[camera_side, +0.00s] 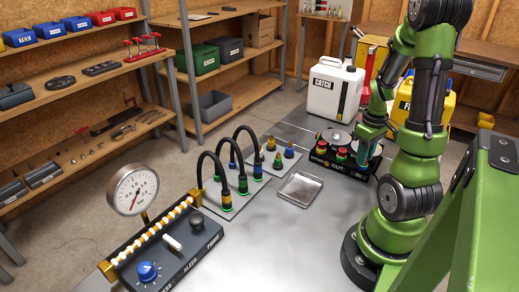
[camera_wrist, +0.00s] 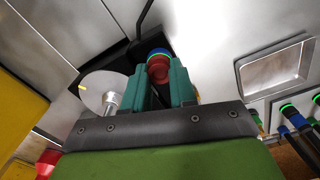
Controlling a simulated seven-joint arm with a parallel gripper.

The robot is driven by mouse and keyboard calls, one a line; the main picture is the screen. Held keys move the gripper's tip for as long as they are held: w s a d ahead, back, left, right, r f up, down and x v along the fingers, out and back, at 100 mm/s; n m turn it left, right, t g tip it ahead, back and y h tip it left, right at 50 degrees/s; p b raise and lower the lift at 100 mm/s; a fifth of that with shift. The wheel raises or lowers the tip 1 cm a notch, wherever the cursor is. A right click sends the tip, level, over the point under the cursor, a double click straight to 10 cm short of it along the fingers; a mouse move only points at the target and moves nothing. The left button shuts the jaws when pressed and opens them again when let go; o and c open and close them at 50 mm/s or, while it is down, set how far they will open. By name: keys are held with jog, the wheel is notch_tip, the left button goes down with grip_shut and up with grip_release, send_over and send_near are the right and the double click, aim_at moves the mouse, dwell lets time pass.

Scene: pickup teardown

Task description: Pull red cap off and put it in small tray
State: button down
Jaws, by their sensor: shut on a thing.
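My gripper (camera_wrist: 159,78) has two teal fingers and is shut on a red cap (camera_wrist: 158,73), which sits between them in the wrist view. In the side view my gripper (camera_side: 364,152) points down at the right end of the black box (camera_side: 338,168) marked OUT and IN. The fingers hide the cap there, and I cannot tell whether it is still seated. The small metal tray (camera_side: 300,187) lies flat and empty on the bench, left of the box. It also shows at the right in the wrist view (camera_wrist: 275,70).
Beside the tray are plates with hoses (camera_side: 240,180) and coloured fittings (camera_side: 277,160). A gauge (camera_side: 132,190) and a control box (camera_side: 170,250) stand in front. A white jug (camera_side: 333,90) and a yellow container (camera_side: 440,108) stand behind.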

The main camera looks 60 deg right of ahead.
jog(key=shift+r, duration=0.15)
jog(key=shift+r, duration=0.75)
jog(key=shift+r, duration=0.15)
jog(key=shift+r, duration=2)
jog(key=shift+w, duration=0.1)
jog(key=w+a+n, duration=0.5)
jog(key=w+a, duration=0.1)
jog(key=w, duration=0.1)
jog(key=n, duration=1.3)
send_near(301, 190)
notch_tip(301, 190, down, 5)
jog(key=shift+w+r, duration=0.1)
